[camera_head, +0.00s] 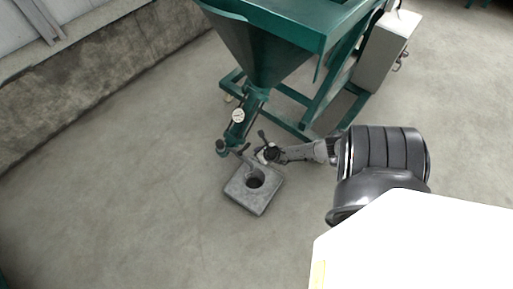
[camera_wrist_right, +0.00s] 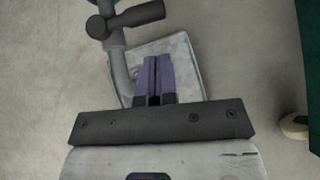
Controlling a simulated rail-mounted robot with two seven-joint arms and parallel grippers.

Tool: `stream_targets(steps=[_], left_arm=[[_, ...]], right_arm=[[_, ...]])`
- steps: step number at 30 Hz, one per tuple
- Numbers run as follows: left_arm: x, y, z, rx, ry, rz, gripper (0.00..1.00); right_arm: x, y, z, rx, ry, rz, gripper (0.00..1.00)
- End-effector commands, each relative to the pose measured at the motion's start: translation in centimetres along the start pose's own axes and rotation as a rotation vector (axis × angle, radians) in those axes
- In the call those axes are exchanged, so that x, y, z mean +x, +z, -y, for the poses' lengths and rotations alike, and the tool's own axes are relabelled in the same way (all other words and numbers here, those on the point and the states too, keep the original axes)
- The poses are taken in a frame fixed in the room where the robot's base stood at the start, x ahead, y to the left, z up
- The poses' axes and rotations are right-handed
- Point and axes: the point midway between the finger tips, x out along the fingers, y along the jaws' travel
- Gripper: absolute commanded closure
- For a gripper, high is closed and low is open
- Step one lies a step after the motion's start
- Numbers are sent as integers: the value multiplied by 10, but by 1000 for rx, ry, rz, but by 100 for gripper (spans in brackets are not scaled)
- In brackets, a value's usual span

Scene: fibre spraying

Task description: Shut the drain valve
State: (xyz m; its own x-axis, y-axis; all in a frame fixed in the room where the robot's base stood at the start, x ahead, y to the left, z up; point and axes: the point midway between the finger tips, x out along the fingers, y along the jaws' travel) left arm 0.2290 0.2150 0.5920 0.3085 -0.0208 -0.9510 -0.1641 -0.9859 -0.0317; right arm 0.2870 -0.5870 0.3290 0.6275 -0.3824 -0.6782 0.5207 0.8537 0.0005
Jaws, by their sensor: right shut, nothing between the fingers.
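The drain valve is a dark grey fitting with a stubby handle (camera_wrist_right: 138,16), at the upper left of the wrist view. A grey pipe (camera_wrist_right: 119,66) runs from it down toward a square concrete drain block (camera_wrist_right: 187,52). In the head view the drain block (camera_head: 262,196) has a round hole and lies under the pipe outlet. My right gripper (camera_head: 262,156) is beside the valve and pipe, above the block's far edge. Its purple fingers (camera_wrist_right: 153,62) are shut together and empty, apart from the handle. The valve's exact angle is hard to tell. My left gripper is not in view.
A green hopper (camera_head: 262,55) on a green frame stands behind the valve, with a round gauge (camera_head: 238,115) on its outlet pipe. A grey box (camera_head: 385,55) is at the right. A low concrete wall (camera_head: 90,90) runs along the left. The floor in front is clear.

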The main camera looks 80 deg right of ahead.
Motion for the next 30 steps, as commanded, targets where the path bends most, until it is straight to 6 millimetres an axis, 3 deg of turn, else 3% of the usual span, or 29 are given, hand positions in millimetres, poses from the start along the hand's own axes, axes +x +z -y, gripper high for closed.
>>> stream_targets(steps=[1,3,12,19,30], left_arm=[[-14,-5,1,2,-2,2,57],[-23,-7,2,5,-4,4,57],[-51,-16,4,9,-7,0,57],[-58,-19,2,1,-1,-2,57],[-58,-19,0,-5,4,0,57]], right_arm=[[-17,5,1,-2,1,-2,100],[-32,4,2,-2,1,-3,100],[-80,3,5,-1,1,-1,100],[-97,1,6,0,0,-1,100],[-99,0,6,0,0,0,100]])
